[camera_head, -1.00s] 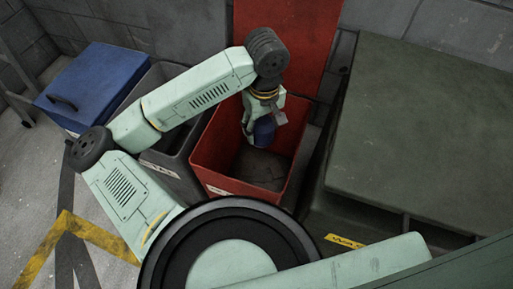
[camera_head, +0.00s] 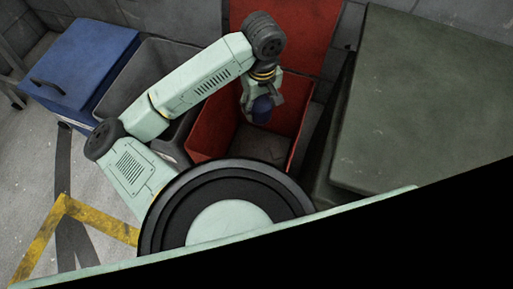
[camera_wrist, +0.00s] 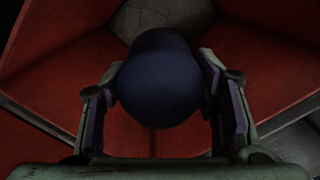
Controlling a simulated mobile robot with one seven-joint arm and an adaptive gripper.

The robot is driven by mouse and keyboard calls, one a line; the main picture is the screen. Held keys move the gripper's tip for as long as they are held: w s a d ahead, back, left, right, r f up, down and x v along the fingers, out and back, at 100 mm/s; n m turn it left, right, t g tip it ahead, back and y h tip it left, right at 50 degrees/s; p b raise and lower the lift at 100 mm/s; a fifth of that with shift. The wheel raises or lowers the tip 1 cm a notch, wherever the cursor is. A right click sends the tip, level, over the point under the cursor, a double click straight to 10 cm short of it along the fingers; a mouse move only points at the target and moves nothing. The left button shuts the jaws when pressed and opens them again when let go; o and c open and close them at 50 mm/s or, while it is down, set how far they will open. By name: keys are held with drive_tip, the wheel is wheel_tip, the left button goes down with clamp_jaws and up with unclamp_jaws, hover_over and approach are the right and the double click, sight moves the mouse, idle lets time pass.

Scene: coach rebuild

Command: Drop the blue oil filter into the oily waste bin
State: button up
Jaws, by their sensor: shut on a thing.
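The blue oil filter (camera_head: 261,108) is held in my gripper (camera_head: 262,99), inside the opening of the red bin (camera_head: 216,127). In the wrist view the dark blue filter (camera_wrist: 160,82) sits between the two fingers of my gripper (camera_wrist: 162,95), which are shut on it. The red walls of the bin (camera_wrist: 55,60) surround it there, and a grey patch of the bin floor shows beyond the filter. In the head view the floor of the bin is partly visible below the filter. I cannot read a label on the bin.
A grey open bin (camera_head: 140,75) stands left of the red bin, and a blue lidded box (camera_head: 85,55) stands farther left. A large dark green lidded container (camera_head: 425,95) is close on the right. The red lid (camera_head: 288,30) stands up behind.

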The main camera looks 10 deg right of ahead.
drive_tip(key=o, duration=1.5)
drive_tip(key=shift+f, duration=0.1)
wheel_tip(320, 180, up, 12)
drive_tip(key=shift+d+r, duration=0.1)
